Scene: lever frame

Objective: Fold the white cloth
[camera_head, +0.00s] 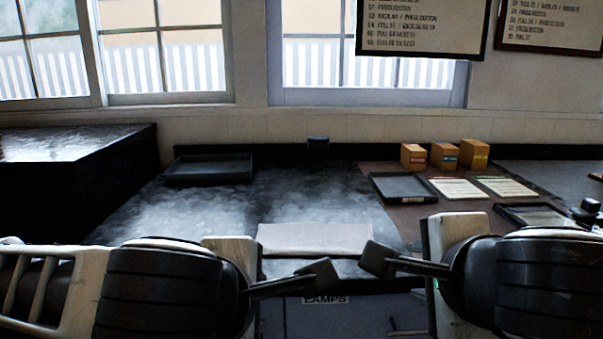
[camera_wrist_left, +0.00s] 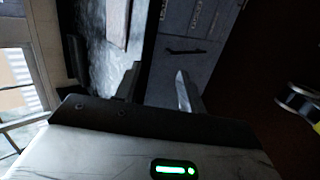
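The white cloth (camera_head: 315,238) lies flat at the front edge of the dark tabletop, as a pale, wide rectangle. It seems to show in the left wrist view as a pale strip (camera_wrist_left: 117,22) near the top. My left gripper (camera_head: 322,275) is in front of and below the cloth's near edge, apart from it. In the left wrist view its two fingers (camera_wrist_left: 158,88) stand apart with nothing between them. My right gripper (camera_head: 376,259) is just right of the cloth's near right corner. Its fingers overlap in view, so its opening cannot be told.
A dark tray (camera_head: 208,170) lies at the back left, and a small black object (camera_head: 318,144) stands at the back. Boxes (camera_head: 444,155), another tray (camera_head: 403,187) and paper cards (camera_head: 458,188) are on the right. The tabletop behind the cloth is clear. Cabinet fronts (camera_head: 340,318) drop below the edge.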

